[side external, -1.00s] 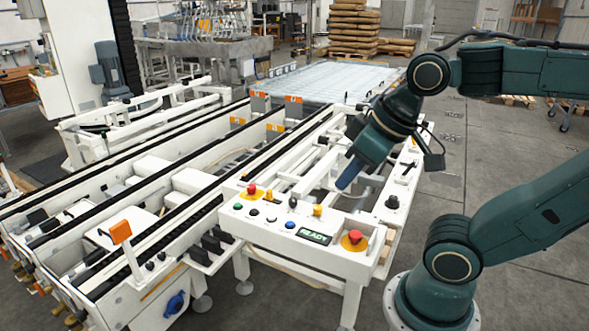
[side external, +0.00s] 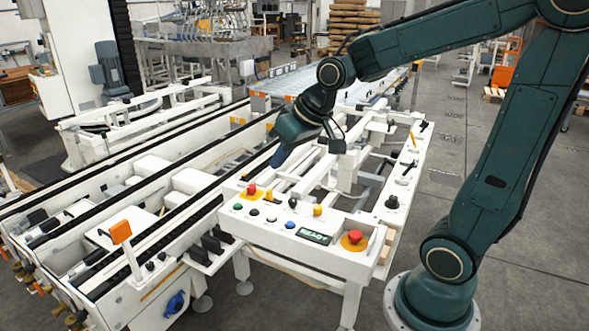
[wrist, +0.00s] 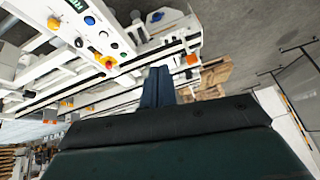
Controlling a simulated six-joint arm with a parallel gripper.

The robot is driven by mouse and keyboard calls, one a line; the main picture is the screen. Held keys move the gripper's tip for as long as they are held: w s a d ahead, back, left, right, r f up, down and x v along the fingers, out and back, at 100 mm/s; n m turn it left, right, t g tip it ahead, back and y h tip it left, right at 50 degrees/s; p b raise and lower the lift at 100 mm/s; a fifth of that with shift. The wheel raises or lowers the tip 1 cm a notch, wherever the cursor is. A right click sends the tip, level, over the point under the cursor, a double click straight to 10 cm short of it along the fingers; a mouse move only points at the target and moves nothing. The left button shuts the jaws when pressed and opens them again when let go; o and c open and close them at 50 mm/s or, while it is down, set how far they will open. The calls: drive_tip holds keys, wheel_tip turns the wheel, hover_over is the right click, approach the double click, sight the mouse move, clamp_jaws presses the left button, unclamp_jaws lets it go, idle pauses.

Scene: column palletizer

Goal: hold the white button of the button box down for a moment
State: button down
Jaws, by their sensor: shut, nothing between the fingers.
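The button box (side external: 300,240) is a white console with several coloured buttons and a small display, at the front of the machine. Its white button (side external: 271,219) sits in the front row between a black and a blue button. In the wrist view the white button (wrist: 103,35) shows small, left of the fingers. My gripper (side external: 276,162) is shut and empty, its blue fingers pointing down and left. It appears above and behind the box in the side view, apart from the buttons. In the wrist view my gripper (wrist: 159,70) shows its fingers together.
A red mushroom button (side external: 252,190) and a yellow knob (side external: 269,195) stand up at the left of the box. A larger red button (side external: 354,237) is at its right end. White conveyor rails (side external: 130,190) lie to the left.

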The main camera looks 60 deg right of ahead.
drive_tip(key=w+d+f+m, duration=0.1)
drive_tip(key=w+d+f, duration=0.3)
drive_tip(key=w, duration=0.2)
drive_tip(key=m+t, duration=0.3)
drive_tip(key=m, duration=0.2)
hover_over(268, 216)
drive_tip(key=s, duration=0.2)
wheel_tip(268, 216, down, 18)
drive_tip(key=shift+s+d, duration=0.15)
drive_tip(key=shift+s, duration=0.05)
drive_tip(key=shift+f, duration=0.25)
drive_tip(key=shift+f, duration=4.2)
drive_tip(key=shift+f, duration=0.15)
drive_tip(key=shift+f, duration=0.3)
drive_tip(key=shift+f, duration=0.45)
